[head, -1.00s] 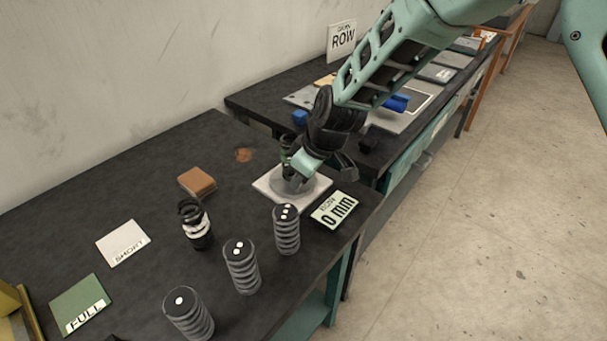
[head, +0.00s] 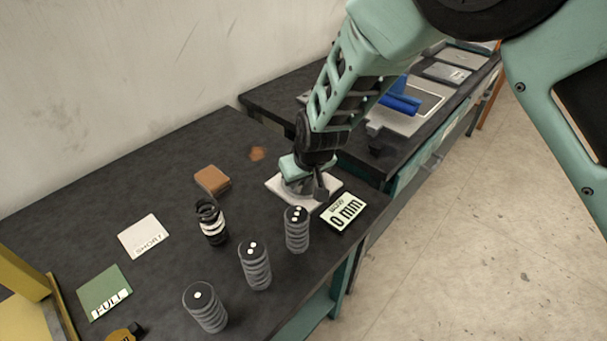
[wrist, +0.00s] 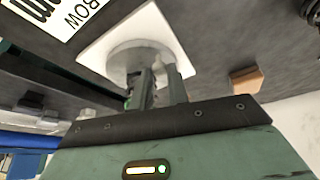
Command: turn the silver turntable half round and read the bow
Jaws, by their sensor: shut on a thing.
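The silver turntable (head: 291,196) is a low grey disc on a white square base (head: 273,183), near the table's right end. It also shows in the wrist view (wrist: 130,57). My gripper (wrist: 160,80) reaches down over the disc and is shut on what looks like a small upright peg at its rim; the fingers partly hide it. In the head view my wrist covers much of the disc. The bow readout (head: 344,211), a pale card-like display beside the base, reads "0 mm". It shows partly cut off in the wrist view (wrist: 65,15).
Three grey coil springs with white dots (head: 297,229) stand in front of the turntable. A black spring with white bands (head: 211,223), a brown block (head: 212,181), a SHORT card (head: 143,236) and a FULL card (head: 105,292) lie to the left.

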